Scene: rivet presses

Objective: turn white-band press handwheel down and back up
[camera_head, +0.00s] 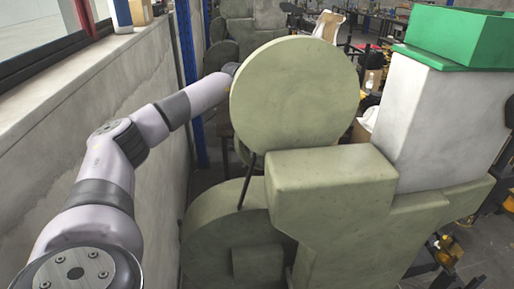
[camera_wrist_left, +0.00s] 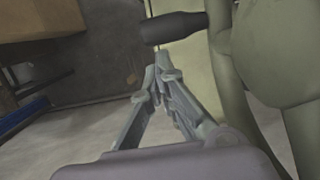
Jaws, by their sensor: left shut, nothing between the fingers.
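A large pale-green press (camera_head: 340,220) fills the middle of the head view, with a white upper section (camera_head: 440,125). A big round pale-green disc (camera_head: 295,90) stands upright on its near left side. My left arm reaches behind this disc, which hides my left gripper in the head view. In the left wrist view my left gripper (camera_wrist_left: 163,72) is shut and empty. Its fingertips are just below a dark handle (camera_wrist_left: 175,28), with no clear contact visible. A pale-green curved wheel rim (camera_wrist_left: 228,80) is right of the fingers. My right gripper is not in view.
A concrete wall (camera_head: 135,70) with a window ledge runs close along the left of my arm. A green bin (camera_head: 455,40) sits on top of the white section. A blue post (camera_head: 187,60) stands behind. A brown box (camera_wrist_left: 40,18) is at the wrist view's upper left.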

